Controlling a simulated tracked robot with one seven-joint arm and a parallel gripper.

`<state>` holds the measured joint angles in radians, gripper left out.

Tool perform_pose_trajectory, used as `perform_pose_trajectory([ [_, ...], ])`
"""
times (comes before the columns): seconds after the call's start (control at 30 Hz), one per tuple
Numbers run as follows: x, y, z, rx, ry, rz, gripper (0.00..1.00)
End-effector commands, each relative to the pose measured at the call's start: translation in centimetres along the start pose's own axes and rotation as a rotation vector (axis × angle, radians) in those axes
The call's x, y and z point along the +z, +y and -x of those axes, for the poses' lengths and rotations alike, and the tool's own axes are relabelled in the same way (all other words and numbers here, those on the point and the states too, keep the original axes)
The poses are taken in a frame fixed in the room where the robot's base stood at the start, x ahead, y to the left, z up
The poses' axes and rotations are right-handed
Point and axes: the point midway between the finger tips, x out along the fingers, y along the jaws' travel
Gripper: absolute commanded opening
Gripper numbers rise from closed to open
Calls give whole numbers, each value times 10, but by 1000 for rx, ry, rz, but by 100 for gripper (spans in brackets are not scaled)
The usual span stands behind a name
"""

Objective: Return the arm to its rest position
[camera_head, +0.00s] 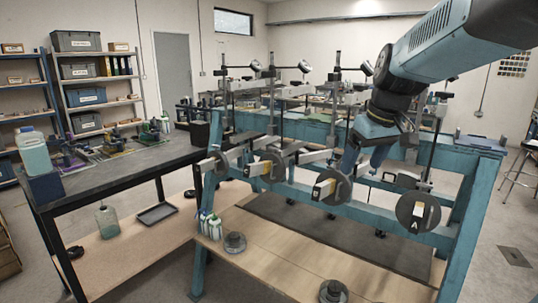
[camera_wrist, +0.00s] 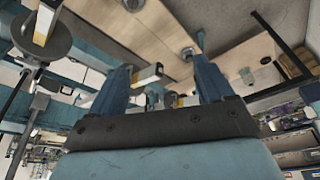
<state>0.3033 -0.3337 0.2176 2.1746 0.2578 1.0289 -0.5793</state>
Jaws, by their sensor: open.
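My gripper (camera_head: 363,167) is over the teal lever frame (camera_head: 460,200), pointing down from the arm at upper right. Its two blue fingers are spread apart and hold nothing in the wrist view (camera_wrist: 163,66). A lever with a round grey disc (camera_head: 338,190) and a pale, yellow-marked end is just left of and below the fingers in the head view. A disc marked A (camera_head: 418,212) hangs at the right. Two more discs, one (camera_head: 269,166) and another (camera_head: 221,163), are farther left. In the wrist view a lever end (camera_wrist: 148,76) shows between the fingers; its distance is unclear.
A dark-topped bench (camera_head: 110,173) with small devices and a bottle (camera_head: 34,152) stands at left. Upright posts and clamps rise behind the frame. Weights (camera_head: 235,243) and bottles sit on the low wooden shelf (camera_head: 290,255). A stool (camera_head: 524,170) is at far right.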

Motion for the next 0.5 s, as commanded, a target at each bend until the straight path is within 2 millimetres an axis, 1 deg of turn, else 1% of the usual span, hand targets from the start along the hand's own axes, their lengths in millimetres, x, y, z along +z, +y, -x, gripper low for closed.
perform_pose_trajectory([
  [0.03,14,-7,5,24,9,-22,81],
  [0.2,57,-20,13,91,46,-126,81],
  [0.4,105,-30,17,142,111,-244,81],
  [0.5,125,-32,16,152,139,-292,81],
])
